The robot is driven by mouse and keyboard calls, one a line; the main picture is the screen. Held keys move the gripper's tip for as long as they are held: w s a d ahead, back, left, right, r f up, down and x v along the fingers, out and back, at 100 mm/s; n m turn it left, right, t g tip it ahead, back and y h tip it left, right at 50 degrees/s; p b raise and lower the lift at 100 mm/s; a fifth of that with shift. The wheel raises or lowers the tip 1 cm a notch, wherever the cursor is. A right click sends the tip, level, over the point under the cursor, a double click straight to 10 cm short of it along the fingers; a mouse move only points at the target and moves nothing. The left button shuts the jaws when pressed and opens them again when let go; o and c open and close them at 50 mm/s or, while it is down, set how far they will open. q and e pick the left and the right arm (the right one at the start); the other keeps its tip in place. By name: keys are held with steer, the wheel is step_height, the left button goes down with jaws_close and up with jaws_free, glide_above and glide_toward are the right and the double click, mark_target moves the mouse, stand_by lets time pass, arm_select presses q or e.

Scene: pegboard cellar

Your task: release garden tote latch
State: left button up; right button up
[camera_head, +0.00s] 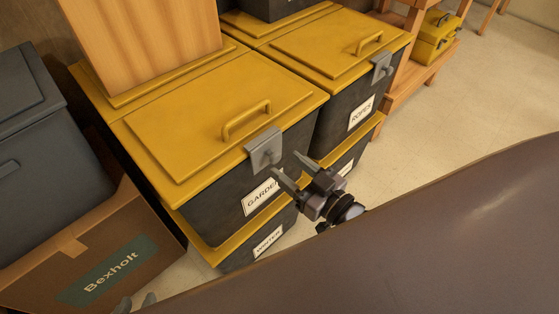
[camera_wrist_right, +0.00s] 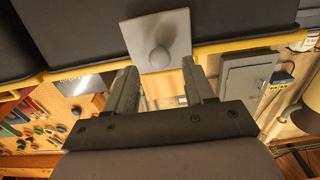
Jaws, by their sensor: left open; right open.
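The garden tote (camera_head: 235,185) is dark with a yellow lid (camera_head: 190,115), lid down; its "GARDEN" label is partly hidden by my right gripper. A grey latch (camera_head: 264,149) with a round knob hangs over the lid's front edge. My right gripper (camera_head: 288,166) is open just in front of the latch, fingers pointing at it. In the right wrist view the latch plate (camera_wrist_right: 172,28) and knob (camera_wrist_right: 160,57) appear just beyond and between the open fingertips (camera_wrist_right: 160,75); contact cannot be told. My left gripper (camera_head: 136,304) shows only its fingertips, apart, at the bottom edge.
A wooden box (camera_head: 145,40) stands on the lid's back part. Another tote labelled "ROPES" (camera_head: 345,115) is close on the right, and one (camera_head: 255,255) is underneath. A "Bexholt" carton (camera_head: 150,235) and grey bin (camera_head: 40,160) crowd the left. Floor (camera_head: 465,120) at right is clear.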

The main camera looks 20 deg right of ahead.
mark_target(277, 159)
arm_select(q)
steer(key=shift+d+f, duration=0.1)
steer(key=shift+f, duration=0.1)
arm_select(e)
steer(key=shift+x, duration=1.6)
